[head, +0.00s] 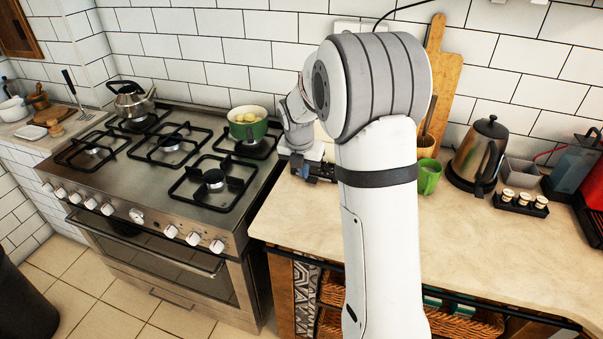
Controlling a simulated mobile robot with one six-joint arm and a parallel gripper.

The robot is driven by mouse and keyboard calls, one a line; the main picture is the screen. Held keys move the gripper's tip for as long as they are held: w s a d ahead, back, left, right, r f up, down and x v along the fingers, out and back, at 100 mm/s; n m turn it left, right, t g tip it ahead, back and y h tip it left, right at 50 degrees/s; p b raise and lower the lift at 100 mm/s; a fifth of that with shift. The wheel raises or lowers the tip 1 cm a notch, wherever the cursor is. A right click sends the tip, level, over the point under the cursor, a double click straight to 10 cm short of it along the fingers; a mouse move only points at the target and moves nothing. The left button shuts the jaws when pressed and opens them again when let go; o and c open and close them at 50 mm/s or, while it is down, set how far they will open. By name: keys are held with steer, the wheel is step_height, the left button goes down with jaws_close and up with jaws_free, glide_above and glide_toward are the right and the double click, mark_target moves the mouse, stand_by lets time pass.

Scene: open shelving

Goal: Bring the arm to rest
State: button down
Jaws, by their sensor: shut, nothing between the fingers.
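My arm rises through the middle of the head view and bends at a large grey-and-white elbow. My gripper (316,170) is the small dark part at the end of the wrist, low over the left end of the counter (300,222). It is shut and empty. Part of it is hidden behind my own arm link. It is just right of the stove (170,190) and left of a green cup (429,176).
A green pot (247,130) with yellowish food and a kettle (131,104) stand on the stove. Cutting boards (441,85) lean on the wall. An electric kettle (479,153) and a dark tray of small cups (521,204) are at right. The front counter is clear.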

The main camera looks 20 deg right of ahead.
steer(key=s+a+r+m, duration=0.1)
steer(key=s+r+m, duration=0.2)
steer(key=s+m, duration=0.6)
steer(key=s+a+r+m+y, duration=0.1)
steer(key=s+a+r+m, duration=0.1)
steer(key=s+m, duration=0.8)
steer(key=s+a+r+m, duration=0.1)
steer(key=s+r+m, duration=0.3)
steer(key=s+m, duration=0.6)
steer(key=shift+s+a+t+y, duration=0.3)
steer(key=shift+s+a, duration=0.05)
steer(key=shift+s, duration=0.35)
